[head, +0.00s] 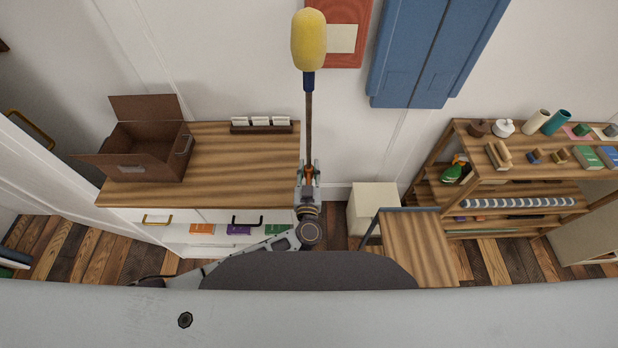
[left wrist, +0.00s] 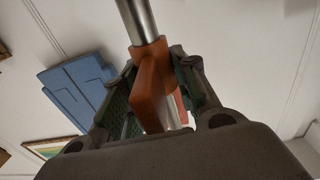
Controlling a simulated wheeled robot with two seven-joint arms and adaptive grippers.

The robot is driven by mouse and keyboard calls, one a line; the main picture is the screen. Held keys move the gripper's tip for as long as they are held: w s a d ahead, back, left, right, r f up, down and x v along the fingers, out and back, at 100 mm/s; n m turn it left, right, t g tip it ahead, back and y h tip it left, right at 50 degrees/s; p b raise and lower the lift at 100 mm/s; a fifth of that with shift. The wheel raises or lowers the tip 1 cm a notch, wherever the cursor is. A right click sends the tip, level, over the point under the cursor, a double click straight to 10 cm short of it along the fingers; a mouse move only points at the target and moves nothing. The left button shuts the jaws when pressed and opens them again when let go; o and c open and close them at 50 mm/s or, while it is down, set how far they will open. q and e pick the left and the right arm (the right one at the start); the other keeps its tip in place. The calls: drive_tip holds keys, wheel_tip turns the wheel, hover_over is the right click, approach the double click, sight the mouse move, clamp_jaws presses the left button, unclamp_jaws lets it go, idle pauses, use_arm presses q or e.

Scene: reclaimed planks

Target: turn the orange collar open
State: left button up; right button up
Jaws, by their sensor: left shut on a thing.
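A pole (head: 308,120) stands upright in the middle of the head view, with a fuzzy yellow head (head: 309,40) at its top and a dark blue piece just under the head. The orange collar (head: 309,173) is low on the pole, between the fingers of my left gripper (head: 309,180). In the left wrist view, the orange collar (left wrist: 151,90) sits around the shiny metal pole (left wrist: 138,22), and the fingers of my left gripper (left wrist: 155,95) are shut on it from both sides. How far the collar is turned I cannot tell. My right gripper is not in view.
A wooden-topped cabinet (head: 240,165) with an open brown box (head: 144,150) stands at the left. A shelf unit (head: 530,175) with several small items stands at the right. A small wooden table (head: 420,245) is near the middle. Blue panels (head: 430,50) are on the wall.

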use_arm(q)
drive_tip(key=shift+a+m+h+p, duration=0.1)
drive_tip(key=shift+m+h+p, duration=0.6)
drive_tip(key=shift+h, duration=0.4)
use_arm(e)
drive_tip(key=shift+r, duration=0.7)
use_arm(q)
drive_tip(key=shift+m+g+h, duration=0.3)
drive_tip(key=shift+m+h, duration=0.2)
drive_tip(key=shift+h, duration=0.3)
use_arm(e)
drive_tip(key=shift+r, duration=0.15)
use_arm(q)
drive_tip(key=shift+h, duration=0.3)
drive_tip(key=shift+m+g+h, duration=0.4)
drive_tip(key=shift+m+h, duration=0.4)
drive_tip(key=shift+h, duration=0.1)
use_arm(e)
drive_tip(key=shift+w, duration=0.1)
use_arm(q)
drive_tip(key=shift+m+g+h+b, duration=0.85)
drive_tip(key=shift+m+h, duration=0.25)
drive_tip(key=shift+h, duration=0.4)
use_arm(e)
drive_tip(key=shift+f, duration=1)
